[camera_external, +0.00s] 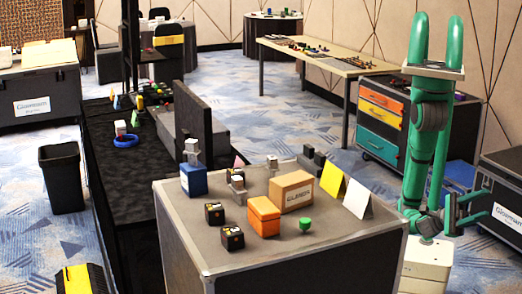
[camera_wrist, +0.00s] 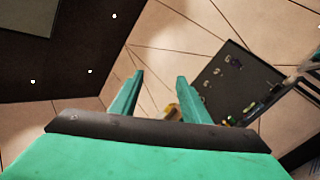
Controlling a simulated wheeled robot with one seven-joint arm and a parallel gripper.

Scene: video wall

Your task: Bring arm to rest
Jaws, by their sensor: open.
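My green arm (camera_external: 430,130) stands folded upright on its white base at the right in the external view. My gripper (camera_external: 487,203) appears low beside the arm, with its fingers toward the right. In the wrist view my gripper (camera_wrist: 155,95) shows two teal fingers standing well apart, with nothing held between them. A small yellowish thing shows beyond the fingers, too unclear to name.
A grey-topped case (camera_external: 285,250) left of my base carries several boxes and cards. A drawer cabinet (camera_external: 378,125) stands behind the arm. A black case (camera_external: 500,225) stands close at the right. Carpet is free at centre back.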

